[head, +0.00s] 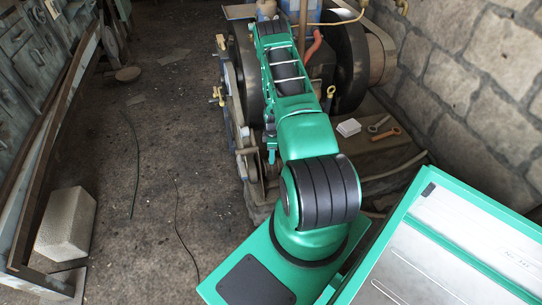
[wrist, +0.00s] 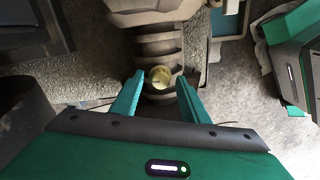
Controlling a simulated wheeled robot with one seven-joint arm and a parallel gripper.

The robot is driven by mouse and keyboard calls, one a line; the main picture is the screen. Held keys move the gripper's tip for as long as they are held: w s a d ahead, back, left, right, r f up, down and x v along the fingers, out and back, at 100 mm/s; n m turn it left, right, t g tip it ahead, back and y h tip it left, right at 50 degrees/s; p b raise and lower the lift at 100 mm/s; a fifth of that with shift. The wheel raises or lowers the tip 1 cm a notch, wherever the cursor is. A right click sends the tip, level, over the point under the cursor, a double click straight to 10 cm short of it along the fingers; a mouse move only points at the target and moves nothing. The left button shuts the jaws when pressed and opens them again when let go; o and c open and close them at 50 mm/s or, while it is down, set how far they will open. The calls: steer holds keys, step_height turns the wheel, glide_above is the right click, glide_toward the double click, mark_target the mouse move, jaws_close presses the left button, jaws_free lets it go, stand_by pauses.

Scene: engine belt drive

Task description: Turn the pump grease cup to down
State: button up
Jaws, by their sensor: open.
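In the wrist view my gripper (wrist: 159,78) is open, with its two green fingers spread. A small round brass cup (wrist: 157,84), seen end-on, sits between the fingertips against a ribbed grey part (wrist: 158,48). It looks like the grease cup, but its handle and which way it is turned cannot be made out. I see a gap on each side of it, and no clear contact with either finger. In the head view my arm reaches over the engine and hides this spot; the gripper cannot be made out there.
In the head view brass fittings show at the engine's left (head: 218,95) and right (head: 330,92). Dark wheels (head: 351,65) flank my arm. A white box (head: 348,127) and an orange-handled tool (head: 385,135) lie to the right, before a stone wall (head: 465,75).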

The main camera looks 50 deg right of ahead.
jaws_close()
